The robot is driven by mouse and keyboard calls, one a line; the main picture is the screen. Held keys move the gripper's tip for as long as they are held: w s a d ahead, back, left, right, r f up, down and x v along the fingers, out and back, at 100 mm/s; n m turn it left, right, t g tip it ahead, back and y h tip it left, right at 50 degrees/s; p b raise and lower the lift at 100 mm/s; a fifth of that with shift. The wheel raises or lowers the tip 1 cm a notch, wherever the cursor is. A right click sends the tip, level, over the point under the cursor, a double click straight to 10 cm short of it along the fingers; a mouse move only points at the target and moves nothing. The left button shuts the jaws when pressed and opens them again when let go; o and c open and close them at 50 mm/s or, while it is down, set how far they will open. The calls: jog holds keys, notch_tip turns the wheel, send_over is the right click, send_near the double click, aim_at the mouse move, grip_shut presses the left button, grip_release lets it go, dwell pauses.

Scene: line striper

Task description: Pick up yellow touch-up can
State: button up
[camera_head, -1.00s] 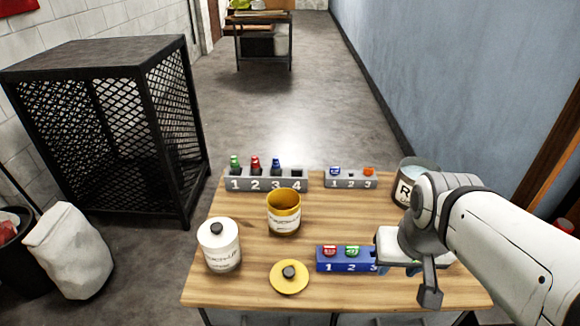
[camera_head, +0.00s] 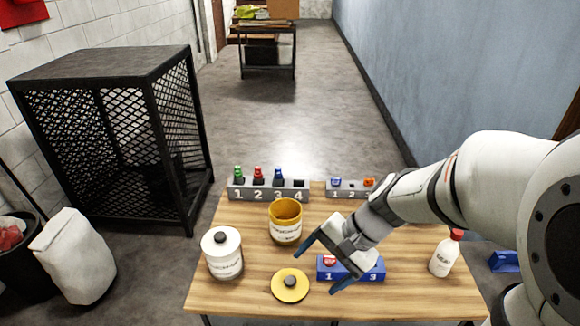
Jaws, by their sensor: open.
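The yellow touch-up can (camera_head: 285,229) stands upright and open-topped on the wooden table, with a white label on its front. A yellow lid (camera_head: 290,293) with a dark knob lies flat in front of it. A white can (camera_head: 223,260) with a dark knob stands left of the yellow can.
A grey rack (camera_head: 240,195) with green, red and blue items stands behind the yellow can. A second grey rack (camera_head: 335,195) is at the back right, partly covered by my arm. A white bottle (camera_head: 443,260) with a red cap stands at right. Bare wood lies around the yellow can.

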aim_at(298, 226)
jog(key=o, duration=0.4)
jog(key=w+a+m+y, duration=0.1)
jog(key=w+m, duration=0.1)
jog(key=w+a+f+m+t+y+p, duration=0.1)
jog(key=w+m+y, duration=0.1)
jog(key=w+m, duration=0.1)
jog(key=w+a+f+m+t+y, duration=0.1)
jog(key=w+m, duration=0.2)
jog(key=shift+w+a+f+y+p, duration=0.2)
jog(key=shift+a+y+p, duration=0.05)
jog(key=shift+y+p, duration=0.05)
jog(key=w+d+f+m+t, duration=0.1)
jog(key=w+f+m+t, duration=0.1)
jog(key=w+m, duration=0.1)
jog(key=w+d+f+m+t+p, duration=0.1)
jog(key=w+f+m, duration=0.1)
jog(key=w+m, duration=0.1)
jog(key=w+d+f+m+t, duration=0.1)
jog(key=w+f+m+t, duration=0.1)
jog(key=w+m, duration=0.1)
jog(key=shift+w+m+t, duration=0.15)
jog(key=shift+m+t, duration=0.15)
jog(key=shift+p+x, duration=0.85)
jog(key=shift+x, duration=3.05)
